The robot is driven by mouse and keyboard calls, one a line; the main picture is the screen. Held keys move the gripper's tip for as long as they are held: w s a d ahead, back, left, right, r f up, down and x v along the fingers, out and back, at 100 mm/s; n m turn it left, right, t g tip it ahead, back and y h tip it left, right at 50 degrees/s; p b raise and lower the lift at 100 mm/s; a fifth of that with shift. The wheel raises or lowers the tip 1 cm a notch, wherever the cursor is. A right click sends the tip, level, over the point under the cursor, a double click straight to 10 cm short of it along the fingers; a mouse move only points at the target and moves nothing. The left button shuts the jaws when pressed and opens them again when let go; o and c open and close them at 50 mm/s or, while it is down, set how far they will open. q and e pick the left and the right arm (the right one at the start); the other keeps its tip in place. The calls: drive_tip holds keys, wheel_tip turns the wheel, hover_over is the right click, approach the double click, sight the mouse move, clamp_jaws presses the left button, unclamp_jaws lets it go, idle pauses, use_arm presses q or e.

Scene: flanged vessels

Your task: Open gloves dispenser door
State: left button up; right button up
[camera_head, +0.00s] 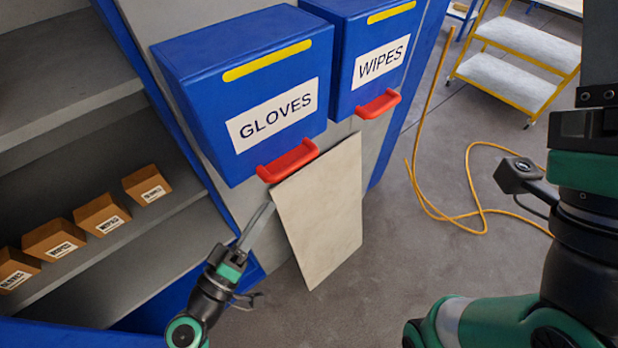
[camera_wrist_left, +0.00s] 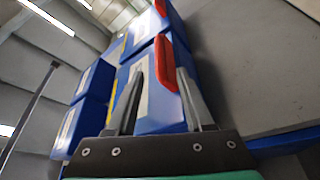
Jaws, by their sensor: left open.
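The blue gloves dispenser (camera_head: 215,110) is labelled GLOVES and has a yellow strip near its top. Its red handle (camera_head: 288,161) sticks out at the bottom front edge, and the door looks shut. My left gripper (camera_head: 268,208) is open just below this handle, its fingers pointing up towards it. In the left wrist view, the red handle (camera_wrist_left: 165,62) shows between and beyond the fingertips of the left gripper (camera_wrist_left: 160,78); I cannot tell whether they touch it. The gloves dispenser also shows there in blue (camera_wrist_left: 160,108). My right arm shows at the right, but its gripper does not.
A blue wipes dispenser (camera_head: 345,50) with its own red handle (camera_head: 378,104) stands beside the gloves one. A pale flat panel (camera_head: 325,215) is right below the gloves handle. Shelves with several cardboard boxes (camera_head: 54,240) are at left. A yellow hose (camera_head: 470,190) and a cart (camera_head: 520,60) are at right.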

sight(293, 164)
use_arm(q)
drive_tip(key=x, duration=1.1)
drive_tip(key=shift+w+d+r, duration=0.1)
drive_tip(key=shift+w+d, duration=0.1)
drive_tip(key=shift+w, duration=0.1)
clamp_jaws()
idle(1.0)
